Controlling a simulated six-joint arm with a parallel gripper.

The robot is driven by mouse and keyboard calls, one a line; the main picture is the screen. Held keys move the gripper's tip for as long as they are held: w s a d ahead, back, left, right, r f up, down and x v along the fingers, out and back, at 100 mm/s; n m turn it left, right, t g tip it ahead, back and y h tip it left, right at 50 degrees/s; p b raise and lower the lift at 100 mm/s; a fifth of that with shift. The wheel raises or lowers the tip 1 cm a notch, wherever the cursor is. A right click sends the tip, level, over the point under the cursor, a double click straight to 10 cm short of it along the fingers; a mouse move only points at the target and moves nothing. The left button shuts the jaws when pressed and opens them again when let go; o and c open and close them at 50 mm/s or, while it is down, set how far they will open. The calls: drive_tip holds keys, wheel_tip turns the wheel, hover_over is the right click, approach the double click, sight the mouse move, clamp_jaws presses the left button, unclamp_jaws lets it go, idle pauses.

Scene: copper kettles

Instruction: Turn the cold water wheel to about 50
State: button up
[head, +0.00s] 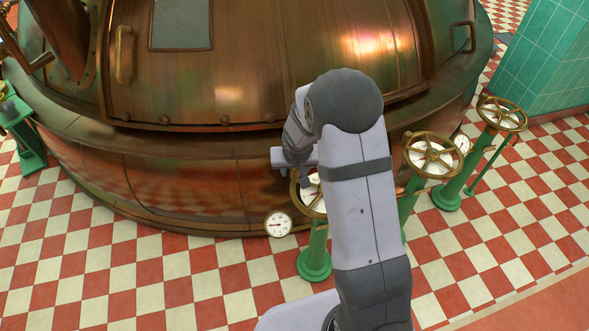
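Three brass handwheels on green pedestals stand in front of the copper kettle; I cannot read which is the cold water one. The nearest wheel (296,194) is partly hidden behind my arm. The middle wheel (432,137) is just right of my arm, and the far wheel (502,102) stands further right. A round white gauge with a dark needle (278,223) is beside the nearest wheel; its figures are too small to read. My gripper (280,160) is at the upper left of the nearest wheel, close above its rim. Its fingers and any contact are not clear.
The large copper kettle (190,170) fills the back, with handles and a hatch window. A green tiled pillar (550,60) stands at the right. A green stand (25,130) is at the far left. The red and white checked floor (130,270) is clear at front left.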

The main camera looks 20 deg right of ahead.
drive_tip(key=shift+c, duration=0.3)
clamp_jaws()
drive_tip(key=shift+s+a+r+p, duration=0.1)
drive_tip(key=shift+s+r+p, duration=0.05)
drive_tip(key=shift+p, duration=0.65)
